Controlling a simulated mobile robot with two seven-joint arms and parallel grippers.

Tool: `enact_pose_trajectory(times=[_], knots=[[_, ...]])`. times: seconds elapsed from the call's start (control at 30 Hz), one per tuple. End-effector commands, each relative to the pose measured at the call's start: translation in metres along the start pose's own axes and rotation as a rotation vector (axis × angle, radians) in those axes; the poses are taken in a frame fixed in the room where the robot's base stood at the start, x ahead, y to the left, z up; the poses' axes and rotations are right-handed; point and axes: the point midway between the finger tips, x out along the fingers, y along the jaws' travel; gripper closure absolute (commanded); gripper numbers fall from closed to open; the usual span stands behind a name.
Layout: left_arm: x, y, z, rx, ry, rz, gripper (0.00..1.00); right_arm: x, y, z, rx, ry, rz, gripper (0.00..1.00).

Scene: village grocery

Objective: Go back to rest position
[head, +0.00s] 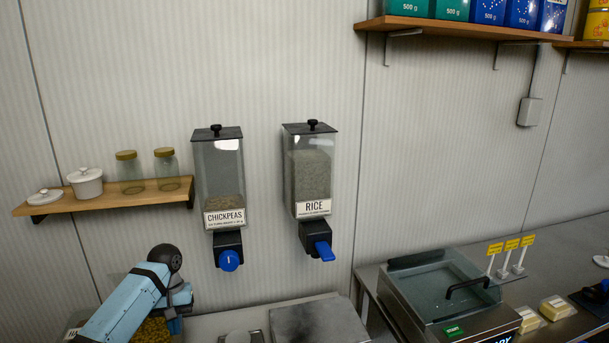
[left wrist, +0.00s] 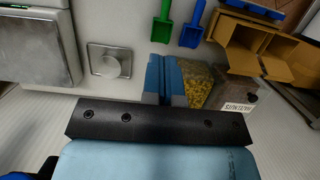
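My left arm comes in at the lower left of the head view. Its gripper (head: 180,297) points down over the counter by a clear bin of yellow-brown food (head: 152,330), mostly hidden by the arm. In the left wrist view the two blue fingers (left wrist: 166,80) lie side by side, with nothing seen between them. The bin (left wrist: 198,85) shows just right of them, with a white label that I cannot read surely. My right gripper is not in view.
Chickpeas (head: 223,180) and rice (head: 309,175) dispensers hang on the wall. A wooden shelf (head: 105,198) with jars and a pot is at left. A glass-topped case (head: 440,290) stands at right. Green (left wrist: 163,30) and blue (left wrist: 190,35) scoops and cardboard boxes (left wrist: 245,45) show in the wrist view.

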Motion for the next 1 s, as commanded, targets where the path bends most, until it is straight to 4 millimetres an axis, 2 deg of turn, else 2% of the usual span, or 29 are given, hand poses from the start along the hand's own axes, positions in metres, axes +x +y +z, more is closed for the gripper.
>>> enact_pose_trajectory(times=[0.1,0.37,0.47,0.6,0.7,0.8,0.9,1.0], knots=[[0.043,0.010,0.008,0.040,0.052,0.031,1.00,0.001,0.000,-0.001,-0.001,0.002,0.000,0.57],[0.132,0.032,0.035,0.140,0.217,0.114,1.00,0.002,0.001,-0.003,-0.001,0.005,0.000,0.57],[0.173,0.041,0.056,0.188,0.305,0.155,1.00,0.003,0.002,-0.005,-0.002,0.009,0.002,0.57],[0.224,0.049,0.095,0.259,0.462,0.214,1.00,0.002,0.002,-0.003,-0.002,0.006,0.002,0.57],[0.251,0.050,0.128,0.302,0.584,0.245,1.00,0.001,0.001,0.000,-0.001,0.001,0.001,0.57],[0.268,0.048,0.163,0.341,0.711,0.265,1.00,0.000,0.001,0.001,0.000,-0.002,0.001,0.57],[0.277,0.043,0.200,0.375,0.838,0.272,1.00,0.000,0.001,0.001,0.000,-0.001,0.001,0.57],[0.279,0.034,0.236,0.406,0.960,0.263,1.00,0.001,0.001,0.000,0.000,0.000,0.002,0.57]])
